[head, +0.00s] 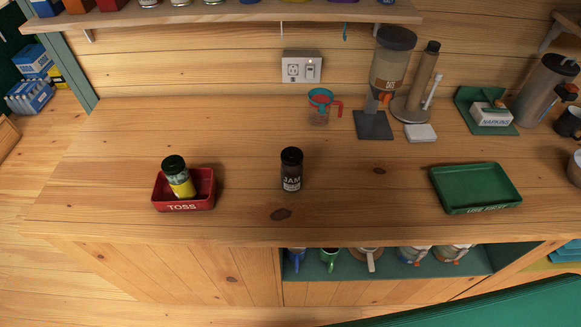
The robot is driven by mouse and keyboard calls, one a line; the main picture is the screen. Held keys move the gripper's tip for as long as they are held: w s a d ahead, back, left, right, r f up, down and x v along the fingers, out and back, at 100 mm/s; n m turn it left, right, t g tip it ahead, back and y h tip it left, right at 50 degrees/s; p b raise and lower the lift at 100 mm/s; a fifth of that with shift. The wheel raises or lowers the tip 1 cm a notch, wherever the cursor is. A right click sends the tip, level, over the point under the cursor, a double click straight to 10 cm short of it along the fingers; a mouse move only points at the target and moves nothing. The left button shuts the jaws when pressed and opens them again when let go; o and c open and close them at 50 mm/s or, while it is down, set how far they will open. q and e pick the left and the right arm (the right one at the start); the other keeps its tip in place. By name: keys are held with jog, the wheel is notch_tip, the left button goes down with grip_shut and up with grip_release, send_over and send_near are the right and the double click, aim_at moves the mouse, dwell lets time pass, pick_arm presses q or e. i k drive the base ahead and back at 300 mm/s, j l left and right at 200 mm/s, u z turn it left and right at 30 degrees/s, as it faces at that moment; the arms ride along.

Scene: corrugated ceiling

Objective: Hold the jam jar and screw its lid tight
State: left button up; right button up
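The jam jar (291,178) stands upright near the middle of the wooden counter. It is dark with a "JAM" label and has a black lid (291,155) on top. I cannot tell from here whether the lid is tight or loose. Neither of my grippers shows in the head view.
A red "TOSS" tray (183,208) at left holds a yellow jar (180,184) with a dark lid. A green tray (474,207) lies at right. An oats dispenser (390,68) and a napkin box (491,115) stand behind. The counter (370,200) around the jam jar is clear.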

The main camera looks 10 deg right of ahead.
aim_at(292, 177)
jog(key=k+l+u, duration=0.1)
jog(key=l+u, duration=0.15)
jog(key=l, duration=0.2)
jog(key=k+l+u, duration=0.2)
jog(key=l, duration=0.25)
jog(key=k+l+u, duration=0.1)
jog(key=l+u, duration=0.15)
jog(key=l, duration=0.15)
jog(key=k+l+u, duration=0.25)
jog(key=l, duration=0.15)
jog(key=i, duration=0.05)
